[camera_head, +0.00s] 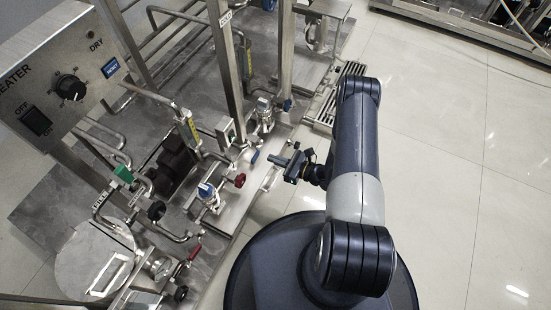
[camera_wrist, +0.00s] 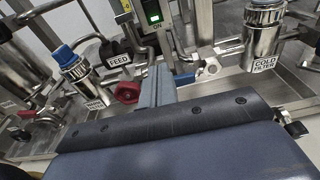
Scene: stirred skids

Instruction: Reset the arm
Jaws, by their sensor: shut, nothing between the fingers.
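My gripper (camera_head: 290,162) is at the end of my bent dark-blue arm, beside the near edge of the steel skid in the head view. It points left toward the skid's valves. In the wrist view the grey fingers (camera_wrist: 155,88) stick out past my dark gripper body, closed together and holding nothing. A red knob (camera_wrist: 128,92) shows just left of the fingers there. The gap between the fingers and the skid parts is hard to judge.
The skid carries a red valve knob (camera_head: 240,180), a heater control box (camera_head: 68,80), pipes and upright steel posts. In the wrist view a cold filter canister (camera_wrist: 263,35) stands at right and a blue-capped canister (camera_wrist: 82,75) at left. Tiled floor (camera_head: 450,150) is clear at right.

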